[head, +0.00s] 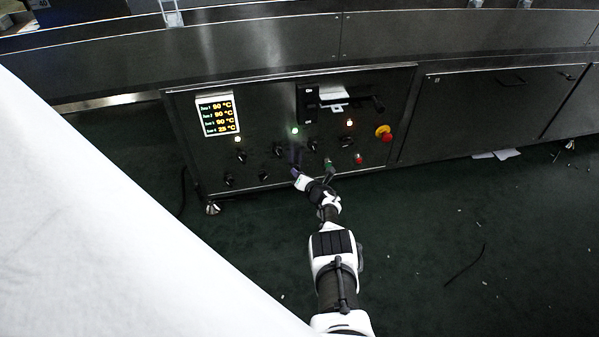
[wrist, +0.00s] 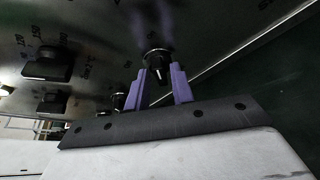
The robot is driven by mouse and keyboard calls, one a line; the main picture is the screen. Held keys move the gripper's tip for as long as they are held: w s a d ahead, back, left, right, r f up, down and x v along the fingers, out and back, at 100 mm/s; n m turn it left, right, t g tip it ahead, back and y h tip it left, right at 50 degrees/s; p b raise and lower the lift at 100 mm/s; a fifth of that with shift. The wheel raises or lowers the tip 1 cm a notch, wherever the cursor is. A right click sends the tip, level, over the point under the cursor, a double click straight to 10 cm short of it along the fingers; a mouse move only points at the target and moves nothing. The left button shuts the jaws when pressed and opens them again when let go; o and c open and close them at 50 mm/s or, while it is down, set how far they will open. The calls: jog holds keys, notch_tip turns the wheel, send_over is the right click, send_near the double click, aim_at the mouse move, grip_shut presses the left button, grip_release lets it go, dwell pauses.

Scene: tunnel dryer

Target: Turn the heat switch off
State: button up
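The control panel (head: 250,110) carries several black rotary knobs, including one at left (head: 241,156) and one right of centre (head: 313,145). Their labels are too small to read in the head view, so I cannot tell which is the heat switch. My gripper (head: 297,172) is close in front of the lower middle of the panel. In the wrist view its two purple fingers (wrist: 160,85) stand apart, with a black knob (wrist: 157,62) with a pale mark between or just beyond their tips. I cannot tell whether they touch it.
A temperature display (head: 219,116), a red-and-yellow emergency stop (head: 383,132), a green button (head: 328,163) and a red button (head: 358,158) are on the panel. In the wrist view a dial knob (wrist: 47,66) with a temperature scale is at left. A white surface (head: 90,230) fills the lower left.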

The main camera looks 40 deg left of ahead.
grip_shut()
jog(key=shift+w+d+r, duration=0.1)
jog(key=shift+w, duration=0.05)
jog(key=shift+s+a+r+n+t+h+p, duration=0.1)
jog(key=shift+s+a+n+t+h+p, duration=0.15)
jog(key=shift+n+t+h, duration=1.15)
jog(key=shift+s+a+n+t+h+p, duration=0.15)
jog(key=shift+n+t+p, duration=0.25)
jog(key=shift+n, duration=1.85)
jog(key=shift+s+a+r+n+t+h+p, duration=0.2)
jog(key=shift+n+t+h, duration=0.75)
jog(key=shift+n, duration=0.9)
jog(key=shift+f, duration=0.1)
